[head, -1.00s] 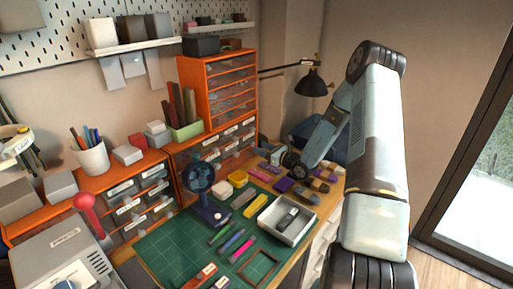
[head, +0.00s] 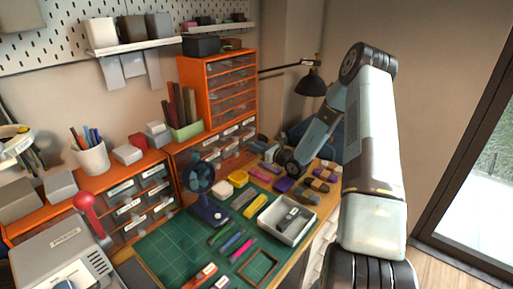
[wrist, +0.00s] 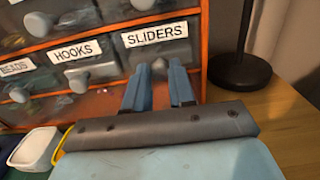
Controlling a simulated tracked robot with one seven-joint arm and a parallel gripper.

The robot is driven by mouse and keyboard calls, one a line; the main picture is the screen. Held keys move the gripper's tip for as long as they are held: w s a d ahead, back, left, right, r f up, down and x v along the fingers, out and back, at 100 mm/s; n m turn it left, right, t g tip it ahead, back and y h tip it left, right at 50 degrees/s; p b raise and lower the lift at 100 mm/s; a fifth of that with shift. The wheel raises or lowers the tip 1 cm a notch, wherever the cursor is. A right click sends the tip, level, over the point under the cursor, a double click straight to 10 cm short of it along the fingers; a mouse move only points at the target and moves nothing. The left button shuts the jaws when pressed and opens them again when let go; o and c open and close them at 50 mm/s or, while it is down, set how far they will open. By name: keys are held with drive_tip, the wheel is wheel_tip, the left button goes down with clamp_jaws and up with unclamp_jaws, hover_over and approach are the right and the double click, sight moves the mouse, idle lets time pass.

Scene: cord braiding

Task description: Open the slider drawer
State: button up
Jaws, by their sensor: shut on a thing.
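The slider drawer (wrist: 185,50) is in the wrist view, with a white "SLIDERS" label (wrist: 155,35) on its dark front, at the right end of its row beside the orange cabinet edge. My gripper (wrist: 159,66) is at the drawer's front, below the label. Its two blue fingers are shut on the grey drawer knob (wrist: 159,64), which is mostly hidden between them. I cannot tell whether the drawer stands out from the cabinet. In the head view, my arm reaches to the right end of the orange drawer cabinet, and the fingers are not clear.
The "HOOKS" drawer (wrist: 100,70) with a grey knob is just left. A black lamp base (wrist: 240,72) stands close on the right. A white bin (wrist: 36,148) is at lower left. In the head view, a white tray (head: 262,222) and a small blue fan (head: 199,178) stand on the bench.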

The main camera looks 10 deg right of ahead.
clamp_jaws()
drive_tip(key=v, duration=1.1)
drive_tip(key=shift+s+d, duration=0.1)
drive_tip(key=shift+s, duration=0.1)
drive_tip(key=o, duration=0.7)
unclamp_jaws()
drive_tip(key=shift+s+d, duration=0.1)
